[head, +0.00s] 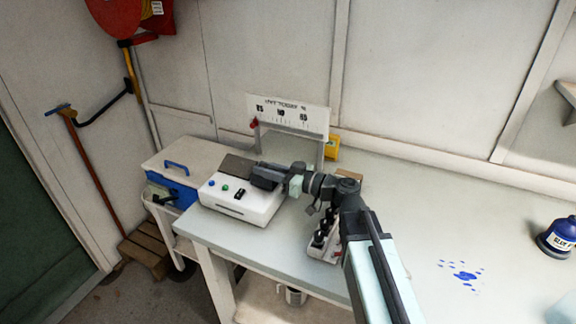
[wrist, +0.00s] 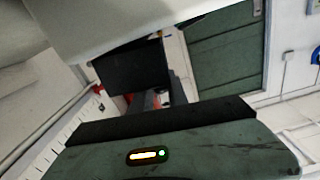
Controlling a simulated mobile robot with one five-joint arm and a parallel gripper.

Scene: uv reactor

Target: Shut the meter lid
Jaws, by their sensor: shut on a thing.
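The meter is a white box (head: 235,203) near the left end of the bench, with blue, green and black controls on top. Its dark flat lid (head: 238,164) is at the back of the box; its exact angle is hard to tell. My gripper (head: 256,176) reaches over the box from the right, its dark jaws shut at the lid's right edge. The jaws hide what they grip, which appears to be the lid. In the wrist view, the dark jaws (wrist: 145,85) show, but the contact itself is unclear.
A white scale board (head: 288,114) stands on posts behind the meter. A rack with black bottles (head: 322,238) stands close under my arm. A blue box with a pale top (head: 178,180) is left of the meter. A blue bottle (head: 560,238) and blue spill (head: 464,275) are at right.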

